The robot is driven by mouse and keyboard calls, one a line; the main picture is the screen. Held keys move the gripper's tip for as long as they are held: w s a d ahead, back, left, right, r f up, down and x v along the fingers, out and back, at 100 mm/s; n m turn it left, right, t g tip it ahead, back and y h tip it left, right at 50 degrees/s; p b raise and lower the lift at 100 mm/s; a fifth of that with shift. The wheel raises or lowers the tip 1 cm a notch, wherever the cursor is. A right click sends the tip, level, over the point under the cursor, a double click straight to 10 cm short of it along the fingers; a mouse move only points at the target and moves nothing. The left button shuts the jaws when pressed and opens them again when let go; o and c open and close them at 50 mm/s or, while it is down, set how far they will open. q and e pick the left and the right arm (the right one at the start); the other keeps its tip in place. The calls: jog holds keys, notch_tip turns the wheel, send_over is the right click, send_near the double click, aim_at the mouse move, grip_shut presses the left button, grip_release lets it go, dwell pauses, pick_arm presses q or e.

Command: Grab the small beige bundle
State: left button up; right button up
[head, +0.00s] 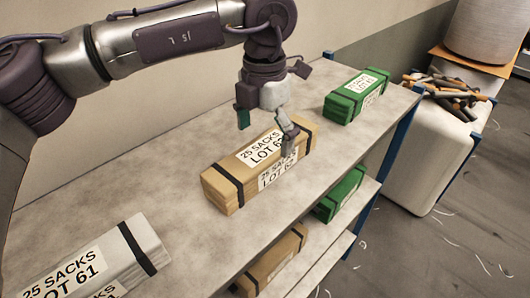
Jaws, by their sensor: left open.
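A beige bundle (228,184) with black straps and a white "25 SACKS" label lies in the middle of the grey shelf top. My left gripper (266,123) is open over the bundle's far right part. One finger hangs at the bundle's far side and the other is in front of its near right part, overlapping the label. I cannot tell whether the fingers touch it. Another beige bundle (272,262) lies on the lower shelf, partly hidden by the top board. My right gripper is not in view.
A green bundle (345,106) lies at the top shelf's far right, and a white one (145,244) at the near left. Another green bundle (341,194) is on the lower shelf. A white bin (425,150) with loose bobbin-like pieces stands right of the shelf (150,180). A wall runs behind.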

aim_at(265, 147)
pick_arm(q)
jog(key=shift+f+p, duration=0.75)
jog(key=shift+f, duration=0.2)
notch_tip(265, 147, down, 4)
jog(key=shift+r+p, duration=0.25)
jog(key=shift+p, duration=0.55)
jog(key=shift+w+f, duration=0.1)
jog(key=shift+f, duration=0.1)
jog(key=c, duration=1.5)
jog(key=shift+c, duration=0.6)
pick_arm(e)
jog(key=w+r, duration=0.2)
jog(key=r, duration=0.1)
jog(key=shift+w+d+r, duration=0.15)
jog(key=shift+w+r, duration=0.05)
pick_arm(q)
jog(key=shift+r, duration=0.1)
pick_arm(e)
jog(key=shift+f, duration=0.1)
